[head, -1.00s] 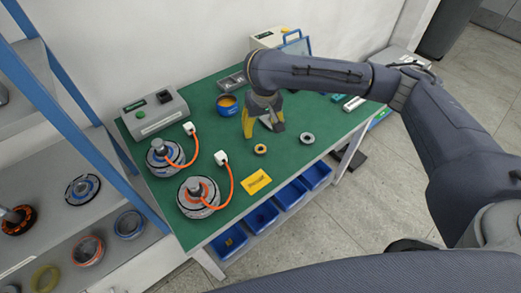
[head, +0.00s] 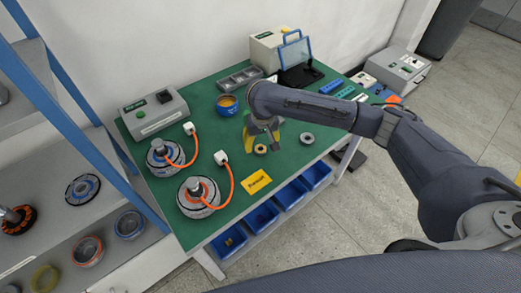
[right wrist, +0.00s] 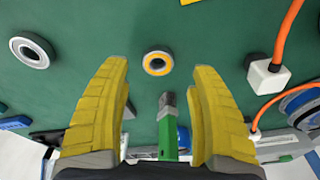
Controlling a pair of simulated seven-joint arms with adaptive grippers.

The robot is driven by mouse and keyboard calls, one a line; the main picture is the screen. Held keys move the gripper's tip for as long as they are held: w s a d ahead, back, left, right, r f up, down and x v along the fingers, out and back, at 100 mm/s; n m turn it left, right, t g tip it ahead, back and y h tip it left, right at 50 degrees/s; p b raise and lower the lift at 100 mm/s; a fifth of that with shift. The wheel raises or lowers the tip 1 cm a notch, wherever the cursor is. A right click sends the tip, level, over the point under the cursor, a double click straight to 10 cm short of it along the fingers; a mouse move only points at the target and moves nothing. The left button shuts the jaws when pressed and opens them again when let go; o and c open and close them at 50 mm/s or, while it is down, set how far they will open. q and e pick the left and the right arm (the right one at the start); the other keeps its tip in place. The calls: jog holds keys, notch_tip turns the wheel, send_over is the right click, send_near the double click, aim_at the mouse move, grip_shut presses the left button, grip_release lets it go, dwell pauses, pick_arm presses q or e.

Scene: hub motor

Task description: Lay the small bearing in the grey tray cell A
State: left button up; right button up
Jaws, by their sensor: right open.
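Two rings lie flat and apart on the green table. The smaller, the small bearing (head: 261,149), has an orange-yellow band and a dark centre; it also shows in the right wrist view (right wrist: 157,63). The larger grey ring (head: 307,138) lies to its right. My right gripper (head: 262,138) points down over the table just behind the small bearing. In the right wrist view its yellow fingers (right wrist: 160,85) are apart and empty, with the bearing beyond their tips. The grey tray (head: 240,79), divided into cells, stands at the back; I cannot read its cell letters. My left gripper is out of view.
A blue bowl (head: 227,104) stands between the tray and my right gripper. Two motor hubs (head: 198,194) with orange cables stand at the left, and a yellow card (head: 256,183) lies at the front. A beige machine (head: 275,50) is behind.

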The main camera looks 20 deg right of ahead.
aim_at(261, 151)
jog(key=shift+w+d+f, duration=0.1)
jog(key=shift+w+f, duration=0.1)
jog(key=shift+f, duration=0.9)
jog(key=shift+w+d+f, duration=0.1)
jog(key=shift+w+f, duration=0.1)
jog(key=shift+f, duration=0.85)
jog(key=shift+c, duration=0.2)
grip_shut()
